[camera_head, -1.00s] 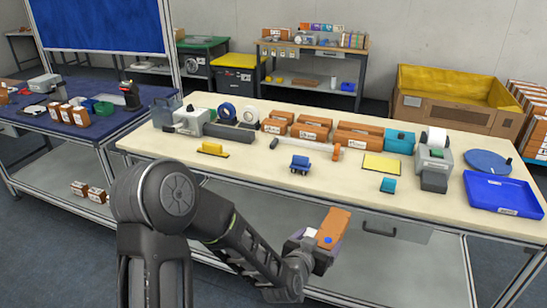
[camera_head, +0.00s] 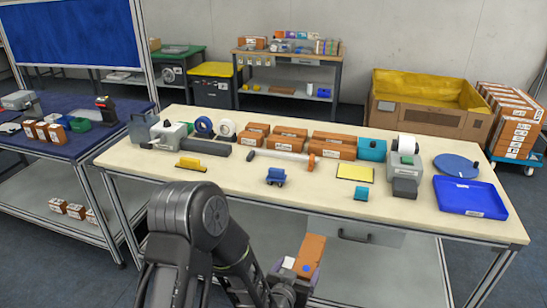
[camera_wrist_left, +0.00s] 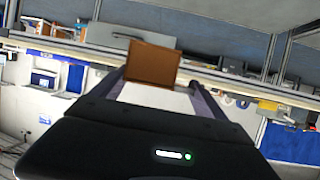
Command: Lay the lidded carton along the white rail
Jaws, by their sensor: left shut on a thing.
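My left gripper (camera_head: 296,275) is shut on an orange-brown carton (camera_head: 310,252) with a white patch and a blue dot. The carton is held tilted in front of the table's near edge, lower in the picture than the tabletop. In the left wrist view the carton (camera_wrist_left: 152,64) stands out between the two fingers (camera_wrist_left: 160,92); whether it has a lid is hard to tell. A long white bar (camera_head: 280,156) with an orange right end, seemingly the white rail, lies on the table, apart from the carton. My right gripper is not in view.
The cream table (camera_head: 230,178) has clear room along its front. A blue tray (camera_head: 470,197) is at the right.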

